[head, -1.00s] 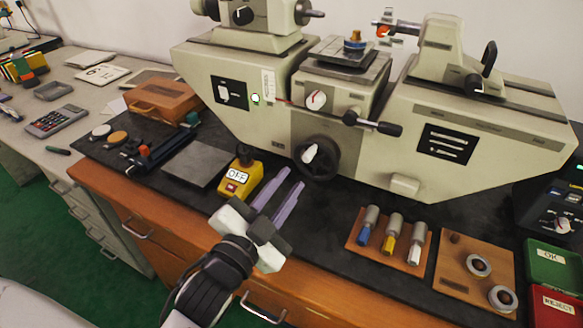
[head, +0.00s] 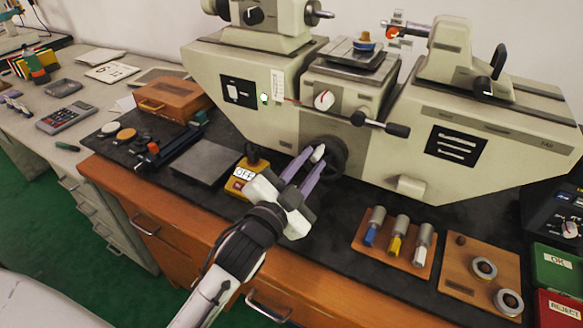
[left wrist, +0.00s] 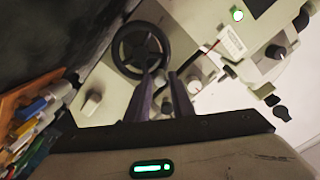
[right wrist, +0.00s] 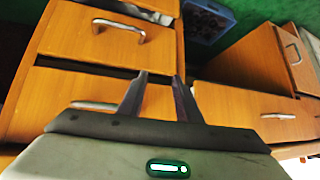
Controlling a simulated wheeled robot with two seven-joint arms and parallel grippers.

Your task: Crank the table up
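The bench machine has a dark handwheel (head: 334,158) with a pale crank knob (head: 318,153) on its lower front. The handwheel also shows in the left wrist view (left wrist: 141,50). Above it is the machine's small table (head: 350,62), with a brass and blue part (head: 365,43) on it. My left gripper (head: 305,162) is open, its two purple-grey fingers apart and pointing at the handwheel, with tips beside the knob. I cannot tell whether they touch it. My right gripper (right wrist: 160,85) is open and empty, in front of wooden drawers; it is out of the head view.
A yellow OFF switch box (head: 245,177) stands close left of my left gripper. A wooden tray (head: 395,243) of several pin gauges and a board (head: 480,272) with rings lie to the right. Green OK (head: 556,262) and red REJECT (head: 556,306) bins stand far right.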

